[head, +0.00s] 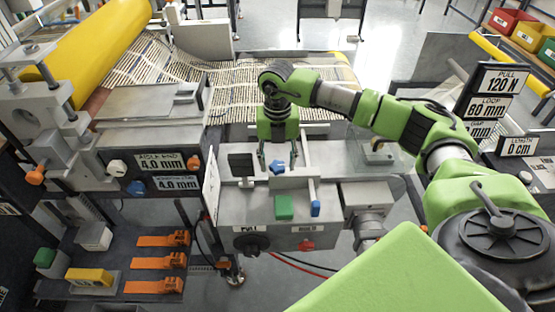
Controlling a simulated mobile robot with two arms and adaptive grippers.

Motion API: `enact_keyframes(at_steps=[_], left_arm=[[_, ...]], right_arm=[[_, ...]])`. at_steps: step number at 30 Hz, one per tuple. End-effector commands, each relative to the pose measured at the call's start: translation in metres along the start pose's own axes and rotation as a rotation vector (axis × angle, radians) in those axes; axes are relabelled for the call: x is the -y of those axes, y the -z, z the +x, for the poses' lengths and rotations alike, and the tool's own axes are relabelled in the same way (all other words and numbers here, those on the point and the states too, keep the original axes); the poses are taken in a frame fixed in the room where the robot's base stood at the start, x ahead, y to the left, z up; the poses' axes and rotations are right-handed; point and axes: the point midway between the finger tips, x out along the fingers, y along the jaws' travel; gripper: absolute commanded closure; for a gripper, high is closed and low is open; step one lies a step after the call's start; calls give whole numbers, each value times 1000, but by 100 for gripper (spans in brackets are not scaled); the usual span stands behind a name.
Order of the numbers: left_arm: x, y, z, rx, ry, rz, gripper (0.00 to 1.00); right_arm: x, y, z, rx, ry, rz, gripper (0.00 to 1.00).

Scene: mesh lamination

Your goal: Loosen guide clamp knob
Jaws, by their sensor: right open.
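A blue star-shaped knob (277,167) sits on top of the grey machine unit (235,205) in the middle of the head view. It appears to be the guide clamp knob, though no label marks it. My right gripper (277,157) points down just above and behind this knob. Its fingers are apart, one to each side, with nothing held between them. Whether a finger touches the knob cannot be told. My left gripper is out of view.
A black plate (241,165) stands left of the knob, and a thin upright bar (312,185) stands right of it. Patterned mesh (165,62) lies behind. Orange clips (160,262) lie at lower left.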

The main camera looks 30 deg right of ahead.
Motion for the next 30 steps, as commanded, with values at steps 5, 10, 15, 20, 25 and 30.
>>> enact_keyframes(at_steps=[5,10,15,20,25,30], left_arm=[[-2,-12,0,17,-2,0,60],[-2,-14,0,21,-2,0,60],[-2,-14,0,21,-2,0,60],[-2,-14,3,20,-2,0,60],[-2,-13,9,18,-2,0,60],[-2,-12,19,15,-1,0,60]], right_arm=[[0,0,0,0,0,0,54],[0,0,0,0,0,0,93],[0,0,0,0,0,-2,93],[0,0,0,1,0,-27,92],[0,-1,1,2,-1,-100,92],[0,-1,2,2,0,-226,92]])
